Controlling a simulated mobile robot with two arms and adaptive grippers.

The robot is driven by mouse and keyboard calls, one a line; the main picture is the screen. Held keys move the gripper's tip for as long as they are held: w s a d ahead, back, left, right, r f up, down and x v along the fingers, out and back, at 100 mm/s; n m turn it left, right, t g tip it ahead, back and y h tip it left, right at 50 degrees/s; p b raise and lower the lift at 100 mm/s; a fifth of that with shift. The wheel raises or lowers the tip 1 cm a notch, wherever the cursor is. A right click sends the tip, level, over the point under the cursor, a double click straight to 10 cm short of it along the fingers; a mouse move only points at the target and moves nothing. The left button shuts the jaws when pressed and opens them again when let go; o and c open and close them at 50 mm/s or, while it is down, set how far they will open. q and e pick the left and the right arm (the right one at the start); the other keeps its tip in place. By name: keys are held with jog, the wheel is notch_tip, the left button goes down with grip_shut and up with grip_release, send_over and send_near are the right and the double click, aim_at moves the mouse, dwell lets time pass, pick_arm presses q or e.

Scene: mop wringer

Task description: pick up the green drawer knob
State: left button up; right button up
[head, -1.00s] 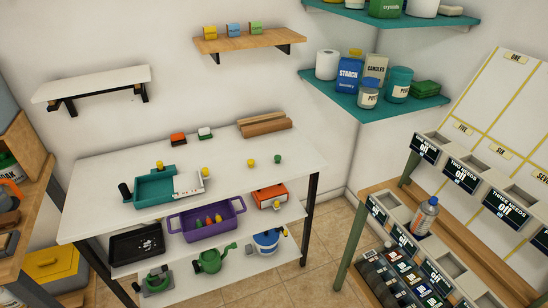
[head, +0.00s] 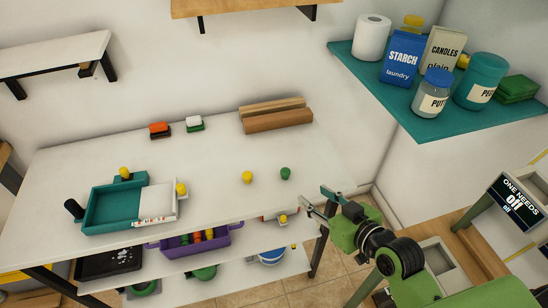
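The green drawer knob (head: 285,173) stands on the white tabletop (head: 225,200), near its right end. A yellow knob (head: 247,176) stands just to its left, apart from it. My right gripper (head: 317,203) is open and empty near the table's right front corner, to the right of and nearer than the green knob, not touching it. My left gripper is out of view.
A teal tray (head: 110,210) with a white part sits on the table's left. Wooden blocks (head: 278,121) lie at the back. A purple bin (head: 190,243) is on the shelf below. A teal wall shelf (head: 400,95) with jars and boxes hangs at upper right.

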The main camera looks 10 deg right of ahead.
aim_at(287, 173)
jog(key=w+a, duration=0.1)
jog(key=w, duration=0.1)
jog(key=w+a, duration=0.1)
jog(key=w, duration=0.2)
jog(key=w+a+f, duration=0.1)
jog(key=w, duration=0.1)
jog(key=shift+w+p, duration=0.15)
jog(key=shift+p, duration=0.15)
jog(key=shift+w+a+f, duration=0.1)
jog(key=shift+w, duration=0.35)
jog(key=x, duration=0.3)
jog(key=p+x, duration=0.1)
jog(key=shift+w+a, duration=0.25)
jog(key=shift+w, duration=0.2)
jog(key=c, duration=0.9)
